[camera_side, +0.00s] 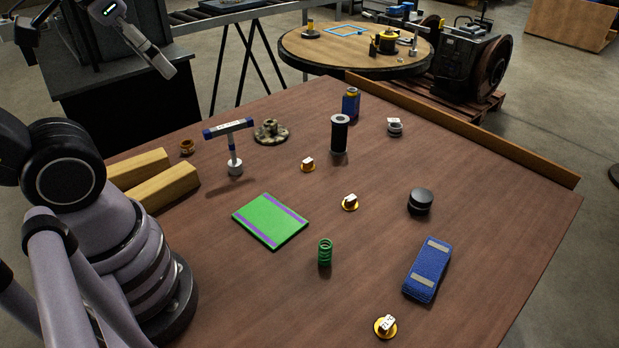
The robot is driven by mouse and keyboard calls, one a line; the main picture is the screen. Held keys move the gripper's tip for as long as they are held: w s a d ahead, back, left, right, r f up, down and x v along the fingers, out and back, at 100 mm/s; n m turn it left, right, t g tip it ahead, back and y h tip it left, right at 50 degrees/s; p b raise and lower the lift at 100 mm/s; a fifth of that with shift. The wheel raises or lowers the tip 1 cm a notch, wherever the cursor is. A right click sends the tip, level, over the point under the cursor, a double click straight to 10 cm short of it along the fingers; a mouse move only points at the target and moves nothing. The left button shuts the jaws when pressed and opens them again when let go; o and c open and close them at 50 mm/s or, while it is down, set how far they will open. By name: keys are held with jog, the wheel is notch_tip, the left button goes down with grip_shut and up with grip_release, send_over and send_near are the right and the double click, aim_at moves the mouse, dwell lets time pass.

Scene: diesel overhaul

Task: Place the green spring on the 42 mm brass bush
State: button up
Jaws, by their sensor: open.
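The green spring (325,253) stands upright on the brown table, near its front middle. Several low brass-coloured bushes with white number tags are on the table: one bush (385,332) near the front edge, one bush (350,206) near the middle, and one bush (308,168) farther back. The tags are too small to read, so I cannot tell which is the 42 mm one. Nothing touches the spring.
A green pad (269,220), a blue pouch (428,268) and a black puck (420,202) lie around the spring. Farther back stand a T-handled tool (233,150), a black cylinder (339,134) and a blue container (351,104). Wooden blocks (165,187) lie left.

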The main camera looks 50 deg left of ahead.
jog(key=w+d+f+g, duration=0.2)
jog(key=w+d+f, duration=0.1)
jog(key=w, duration=0.5)
jog(key=g, duration=0.4)
send_over(326, 244)
jog(key=shift+n, duration=0.4)
jog(key=f, duration=2.9)
jog(key=shift+s+a+f, duration=0.2)
jog(key=f, duration=0.5)
jog(key=shift+w+d+f, duration=0.15)
jog(key=shift+w+f, duration=0.05)
jog(key=shift+f, duration=0.2)
grip_shut()
